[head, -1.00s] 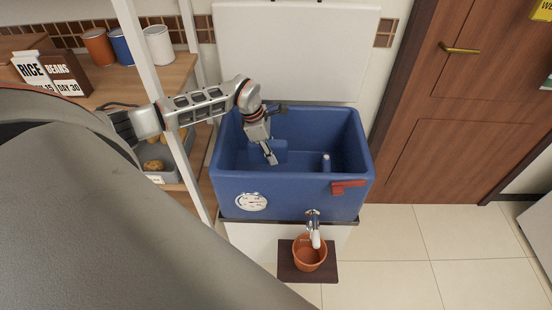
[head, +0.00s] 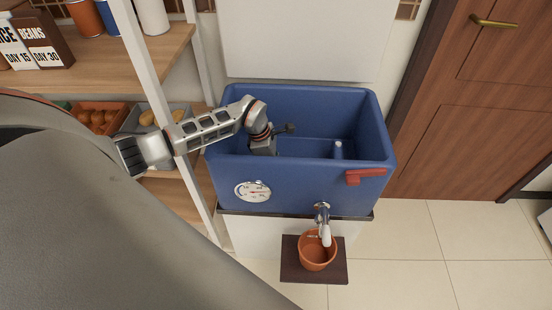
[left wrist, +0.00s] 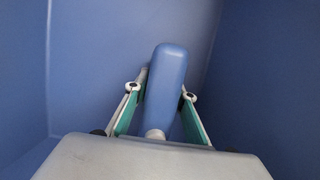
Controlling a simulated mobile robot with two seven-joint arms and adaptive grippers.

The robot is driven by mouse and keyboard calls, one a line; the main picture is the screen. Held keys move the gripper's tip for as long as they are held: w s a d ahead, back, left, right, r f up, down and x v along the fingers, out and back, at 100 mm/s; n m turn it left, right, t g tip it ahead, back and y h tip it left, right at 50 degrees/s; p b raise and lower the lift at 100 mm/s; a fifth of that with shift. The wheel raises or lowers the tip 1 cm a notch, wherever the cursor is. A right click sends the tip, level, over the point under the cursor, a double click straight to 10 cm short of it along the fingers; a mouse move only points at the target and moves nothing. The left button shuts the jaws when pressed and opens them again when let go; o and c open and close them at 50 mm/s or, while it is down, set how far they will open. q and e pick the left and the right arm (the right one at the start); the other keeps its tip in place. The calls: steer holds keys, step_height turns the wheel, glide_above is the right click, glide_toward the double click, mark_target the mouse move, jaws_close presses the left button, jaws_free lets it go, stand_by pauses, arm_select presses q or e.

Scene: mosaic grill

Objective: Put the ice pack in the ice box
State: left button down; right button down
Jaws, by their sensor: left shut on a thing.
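The ice box (head: 305,187) is a deep blue open-topped tub on a white stand, with a round dial, a red latch and a tap on its front. My left gripper (head: 263,146) reaches down inside it near the left end; the front wall hides its fingers in the head view. In the left wrist view, the two fingers (left wrist: 161,92) are shut on the ice pack (left wrist: 167,72), a rounded blue slab held on edge between them. Blue box walls surround it. Whether the pack touches the floor cannot be told. My right gripper is not in view.
The white lid (head: 308,40) stands raised behind the box. A small pipe (head: 338,149) rises inside at the right. A white shelf post (head: 160,100) stands close to my left arm. An orange pot (head: 317,253) sits under the tap.

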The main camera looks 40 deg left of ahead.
arm_select(q)
step_height(320, 180, down, 2)
steer(key=shift+s+f, duration=0.1)
steer(key=shift+a, duration=0.1)
steer(key=shift+r, duration=0.2)
steer(key=shift+f, duration=0.2)
steer(key=c, duration=1.7)
jaws_free()
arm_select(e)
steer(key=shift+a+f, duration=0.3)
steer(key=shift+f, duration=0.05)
